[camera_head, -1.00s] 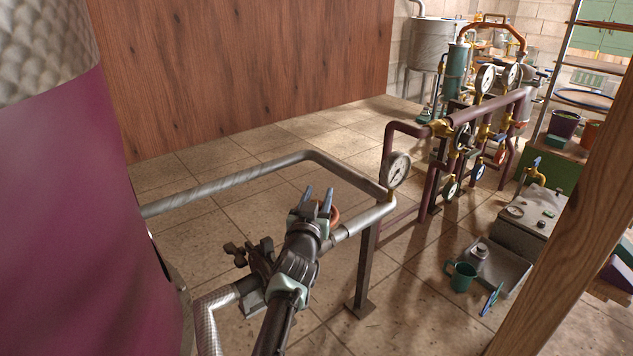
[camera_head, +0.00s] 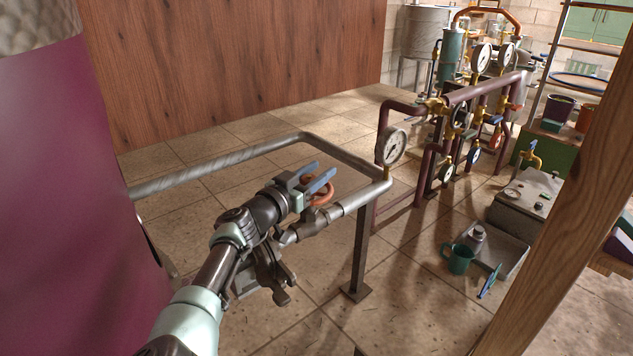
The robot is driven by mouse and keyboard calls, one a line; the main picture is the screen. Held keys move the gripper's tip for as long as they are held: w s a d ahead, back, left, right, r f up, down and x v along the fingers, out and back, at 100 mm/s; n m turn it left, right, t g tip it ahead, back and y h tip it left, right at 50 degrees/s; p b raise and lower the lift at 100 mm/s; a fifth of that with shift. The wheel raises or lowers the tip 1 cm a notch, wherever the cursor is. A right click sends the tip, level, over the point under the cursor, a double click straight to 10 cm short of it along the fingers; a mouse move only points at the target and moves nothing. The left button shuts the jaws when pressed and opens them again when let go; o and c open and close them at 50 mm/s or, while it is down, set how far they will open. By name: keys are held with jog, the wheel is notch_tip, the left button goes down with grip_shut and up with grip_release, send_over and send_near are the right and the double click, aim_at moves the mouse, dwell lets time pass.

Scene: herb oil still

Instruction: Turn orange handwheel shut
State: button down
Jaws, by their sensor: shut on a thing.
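The orange handwheel (camera_head: 326,198) is a small ring beside the grey pipe, right of the middle of the view. The arm comes up from the lower left, and my gripper (camera_head: 318,176) is at the wheel, its two blue-grey fingers pointing up and right. The fingers lie across the upper part of the ring and are shut on it. The fingers and the gripper body hide part of the wheel. Its stem and the exact contact are hard to make out.
The grey pipe (camera_head: 350,205) runs on a post behind the wheel, with a round gauge (camera_head: 395,146) at its end. A large purple vessel (camera_head: 60,200) stands close on the left. A wooden post (camera_head: 560,180) crosses the right. A green mug (camera_head: 459,259) is at lower right.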

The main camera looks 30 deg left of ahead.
jog(key=shift+h, duration=0.3)
jog(key=shift+c, duration=2.1)
grip_release()
notch_tip(320, 180, up, 10)
jog(key=p, duration=0.4)
jog(key=shift+p, duration=0.35)
